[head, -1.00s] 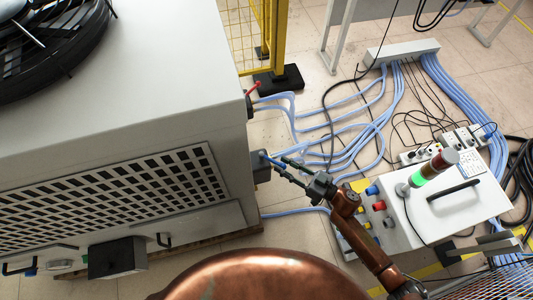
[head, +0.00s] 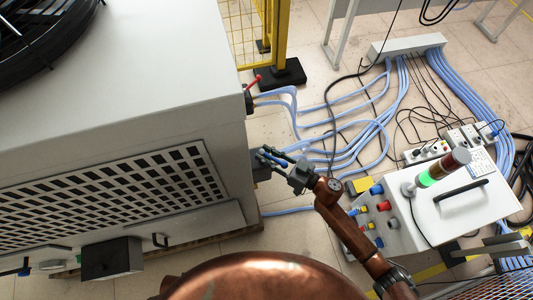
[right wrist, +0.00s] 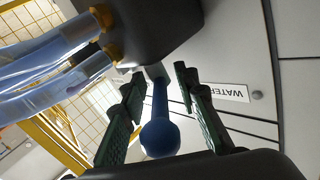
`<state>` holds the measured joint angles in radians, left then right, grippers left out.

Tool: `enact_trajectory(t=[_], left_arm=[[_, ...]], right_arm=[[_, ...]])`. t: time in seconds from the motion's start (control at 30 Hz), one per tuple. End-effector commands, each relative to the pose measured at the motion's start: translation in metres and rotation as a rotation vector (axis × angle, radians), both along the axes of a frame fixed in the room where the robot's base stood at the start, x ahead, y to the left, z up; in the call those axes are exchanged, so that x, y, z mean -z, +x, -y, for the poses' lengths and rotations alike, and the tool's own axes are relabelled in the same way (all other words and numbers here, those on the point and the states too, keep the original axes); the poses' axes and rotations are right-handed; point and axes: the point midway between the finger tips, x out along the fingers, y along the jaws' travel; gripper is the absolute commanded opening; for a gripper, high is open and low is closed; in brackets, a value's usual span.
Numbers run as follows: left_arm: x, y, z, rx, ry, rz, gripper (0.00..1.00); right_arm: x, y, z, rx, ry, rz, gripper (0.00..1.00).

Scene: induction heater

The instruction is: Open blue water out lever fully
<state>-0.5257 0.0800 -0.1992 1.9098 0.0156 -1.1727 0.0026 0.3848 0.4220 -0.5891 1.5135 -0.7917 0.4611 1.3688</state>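The blue water out lever (head: 273,159) sticks out from a dark valve block (head: 257,166) on the side of the large grey cabinet. In the right wrist view the blue lever (right wrist: 160,132) has a round knob that points toward the camera. My right gripper (head: 274,158) is at the lever, its fingers open on both sides of it. In the wrist view the green-padded fingers (right wrist: 157,110) flank the lever with a gap on each side. A label reading WATER (right wrist: 225,92) is on the panel beside it. My left gripper is not in view.
A red lever (head: 253,82) sits higher up on the same cabinet side (head: 120,100). Blue hoses (head: 345,140) run from the valves across the floor. A white control box (head: 460,215) with a signal light stands at the right. A yellow fence post (head: 278,40) stands behind.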

Motion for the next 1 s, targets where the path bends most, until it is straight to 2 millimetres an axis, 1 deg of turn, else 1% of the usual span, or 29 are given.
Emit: enact_trajectory(t=[0.17,0.57,1.0], left_arm=[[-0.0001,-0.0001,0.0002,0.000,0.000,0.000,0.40],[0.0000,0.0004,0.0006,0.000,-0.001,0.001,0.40],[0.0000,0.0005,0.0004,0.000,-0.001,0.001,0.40]], right_arm=[[-0.0003,0.0000,0.0001,0.000,0.000,0.000,0.28],[-0.0001,-0.0005,0.0001,-0.001,0.000,0.000,0.01],[0.0001,-0.0010,0.0001,-0.002,0.001,-0.002,0.00]])
